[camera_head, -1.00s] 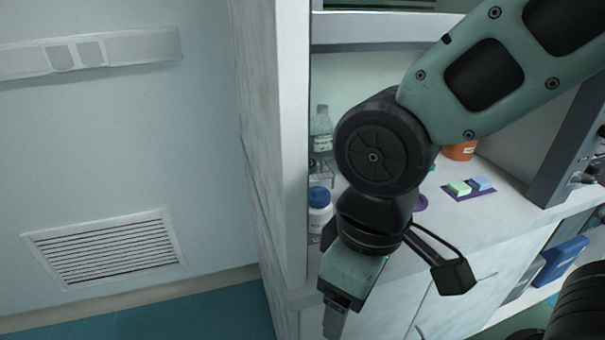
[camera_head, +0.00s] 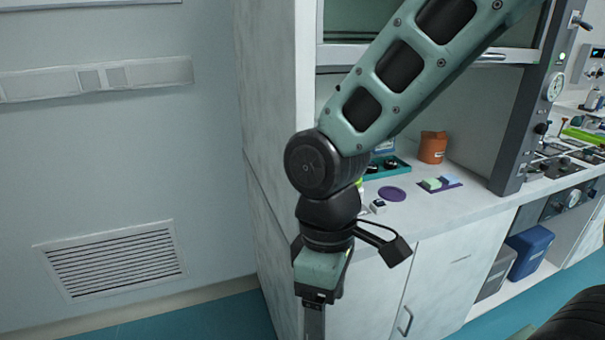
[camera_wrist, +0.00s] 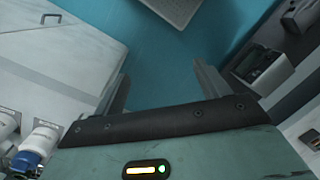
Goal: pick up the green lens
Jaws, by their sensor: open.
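I cannot make out a green lens for certain in either view. In the head view, a teal tray (camera_head: 399,167) with small dark round items lies on the counter behind my arm. My arm hides part of the counter there. My gripper (camera_wrist: 162,88) is open and empty, with its two fingers spread over the blue floor in the wrist view. In the head view my gripper hangs in front of the white cabinet, below the counter top, and its tips are cut off by the lower edge.
On the counter (camera_head: 480,215) lie a purple disc (camera_head: 392,194) and a purple mat with a green block (camera_head: 432,184) and a blue block (camera_head: 450,180). An orange container (camera_head: 432,147) stands behind. A white side panel (camera_head: 268,120) bounds the left. Bottles (camera_wrist: 40,140) show in the wrist view.

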